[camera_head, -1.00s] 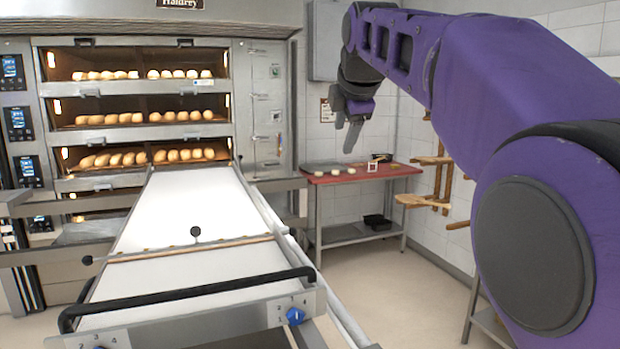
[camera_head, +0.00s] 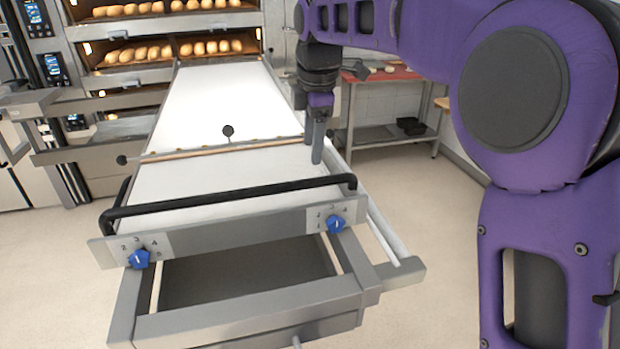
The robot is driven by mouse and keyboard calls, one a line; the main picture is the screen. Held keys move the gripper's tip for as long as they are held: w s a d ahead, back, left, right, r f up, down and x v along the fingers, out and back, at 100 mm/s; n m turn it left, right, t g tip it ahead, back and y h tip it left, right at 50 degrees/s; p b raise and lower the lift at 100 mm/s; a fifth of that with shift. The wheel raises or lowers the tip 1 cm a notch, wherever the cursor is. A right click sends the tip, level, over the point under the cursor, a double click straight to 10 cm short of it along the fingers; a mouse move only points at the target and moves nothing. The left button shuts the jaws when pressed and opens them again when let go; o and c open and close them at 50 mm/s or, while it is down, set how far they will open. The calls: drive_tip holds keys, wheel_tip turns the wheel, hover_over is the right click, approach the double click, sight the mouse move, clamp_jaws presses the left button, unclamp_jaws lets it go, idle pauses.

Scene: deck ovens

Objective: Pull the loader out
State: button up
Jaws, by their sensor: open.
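The loader (camera_head: 200,95) is a long white belt bed on a grey metal frame, running from the oven mouth toward me. A black handle bar (camera_head: 230,194) spans its near end, above a front plate with two blue knobs. A crossbar (camera_head: 225,148) with black ball knobs lies across the bed. My gripper (camera_head: 313,147) points down with its fingers parted and empty. It appears above the right side of the bed, between the crossbar and the right end of the handle. I cannot tell its exact height above the bed.
The deck oven (camera_head: 160,27) with rows of loaves stands behind the loader. A red-topped table (camera_head: 385,74) stands at the back right, with dark trays on its lower shelf. The floor (camera_head: 440,220) right of the loader is clear.

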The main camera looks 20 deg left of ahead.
sight(310, 180)
drive_tip(key=f, duration=0.3)
drive_tip(key=w+f, duration=0.1)
drive_tip(key=f, duration=0.2)
drive_tip(key=a+f+b, duration=0.1)
drive_tip(key=f, duration=0.2)
drive_tip(key=shift+w+f, duration=0.1)
drive_tip(key=shift+w, duration=0.2)
clamp_jaws()
idle(0.9)
